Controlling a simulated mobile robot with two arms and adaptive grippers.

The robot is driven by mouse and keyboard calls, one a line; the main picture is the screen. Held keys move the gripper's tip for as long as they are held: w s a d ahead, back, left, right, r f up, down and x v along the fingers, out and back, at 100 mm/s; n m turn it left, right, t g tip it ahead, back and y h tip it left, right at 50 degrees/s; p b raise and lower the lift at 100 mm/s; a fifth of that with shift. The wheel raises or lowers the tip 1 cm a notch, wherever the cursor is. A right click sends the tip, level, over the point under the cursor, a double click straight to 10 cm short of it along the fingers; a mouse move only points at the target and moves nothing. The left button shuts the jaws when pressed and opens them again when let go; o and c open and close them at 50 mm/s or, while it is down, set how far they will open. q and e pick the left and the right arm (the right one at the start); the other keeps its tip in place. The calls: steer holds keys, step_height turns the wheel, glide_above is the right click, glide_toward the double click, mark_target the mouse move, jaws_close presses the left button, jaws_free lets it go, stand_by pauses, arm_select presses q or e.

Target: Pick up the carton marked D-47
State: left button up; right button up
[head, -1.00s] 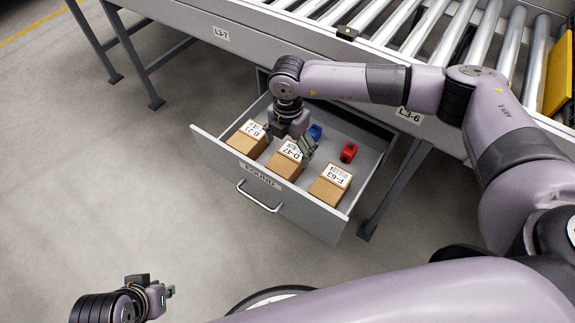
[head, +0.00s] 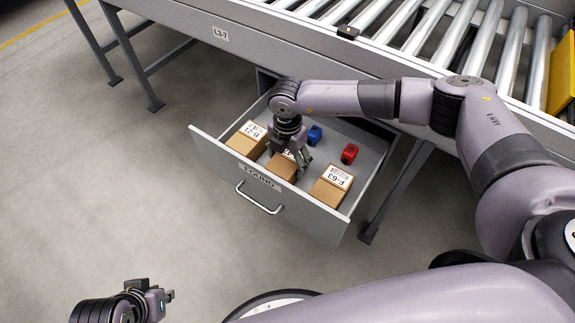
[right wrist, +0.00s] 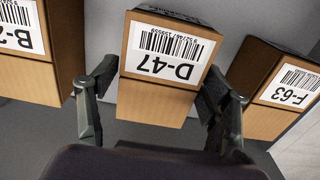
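The carton marked D-47 (right wrist: 155,98) lies in the open drawer (head: 318,222) between two other cartons. In the head view the D-47 carton (head: 281,168) is partly hidden by my right gripper (head: 291,160), which is directly over it. In the right wrist view the fingers of my right gripper (right wrist: 160,78) are apart, one at each side of the D-47 carton. Whether they touch it I cannot tell. My left gripper (head: 169,296) is low at the left, away from the drawer; its finger gap is unclear.
Carton B-2-something (head: 243,144) lies left of D-47, and carton F-63 (head: 328,191) lies right of it. The roller conveyor (head: 400,30) stands behind and above.

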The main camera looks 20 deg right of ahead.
steer(key=c, duration=0.9)
steer(key=shift+c, duration=0.2)
